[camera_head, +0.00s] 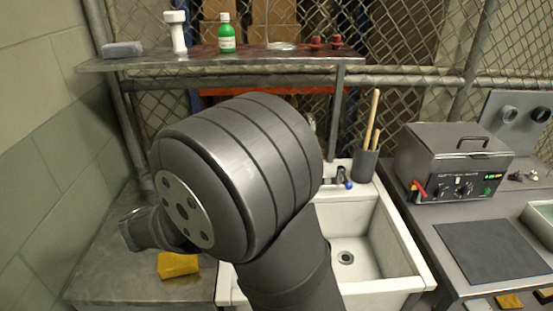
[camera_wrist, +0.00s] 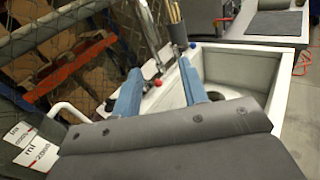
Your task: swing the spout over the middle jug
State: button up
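In the wrist view, my gripper (camera_wrist: 159,66) has two blue fingers spread apart, with nothing visibly clamped between them. A shiny metal tube (camera_wrist: 150,32), apparently the spout, rises beyond the fingertips; I cannot tell whether they touch it. A red knob (camera_wrist: 158,83) shows between the fingers and a blue knob (camera_wrist: 193,45) just right of them. White labels marked in ml, apparently on jugs, show at the lower left (camera_wrist: 43,153); a white curved handle (camera_wrist: 70,109) is beside them. I cannot tell which jug is the middle one.
The white sink (camera_head: 400,245) is right of my arm, its basin empty around the drain. A dark cup (camera_head: 366,165) of wooden handles stands at its back. A shelf (camera_head: 270,60) with bottles runs behind. A yellow sponge (camera_head: 178,265) lies on the left counter.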

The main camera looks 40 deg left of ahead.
jog(key=shift+n+y, duration=0.3)
jog(key=shift+n, duration=0.4)
jog(key=w, duration=1.6)
jog(key=shift+d+f, duration=0.1)
jog(key=shift+f, duration=0.15)
grip_shut()
